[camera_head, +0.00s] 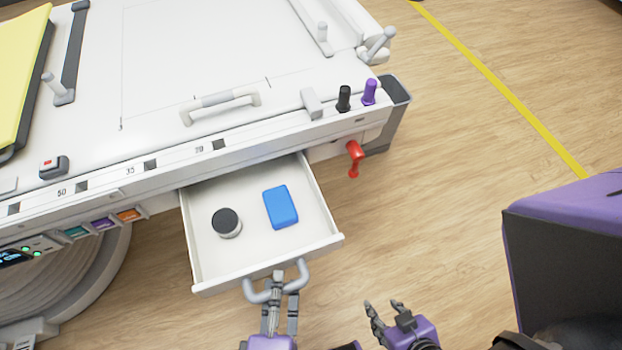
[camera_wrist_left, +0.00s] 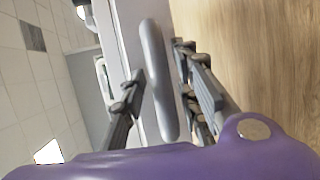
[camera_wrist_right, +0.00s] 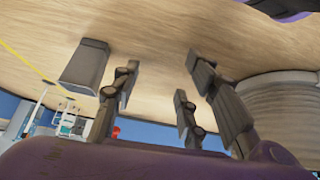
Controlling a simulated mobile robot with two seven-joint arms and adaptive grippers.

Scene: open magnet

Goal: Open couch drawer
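The couch drawer (camera_head: 202,257) is pulled out of the couch side (camera_head: 165,180), with its inside in view. Its grey U-shaped handle (camera_head: 302,270) is on the front panel. My left gripper (camera_head: 283,286) is at the handle. In the left wrist view the handle bar (camera_wrist_left: 155,85) passes between the fingers of my left gripper (camera_wrist_left: 160,70), with narrow gaps beside it; contact is unclear. My right gripper (camera_head: 388,312) is open and empty, to the right of the drawer. Its spread fingers also show in the right wrist view (camera_wrist_right: 163,82).
A round dark-topped container (camera_head: 227,222) and a blue box (camera_head: 281,207) lie in the drawer. A red lever (camera_head: 354,158) juts from the couch right of the drawer. A purple-topped block (camera_head: 570,235) stands at the right. Wooden floor (camera_head: 450,150) between is clear.

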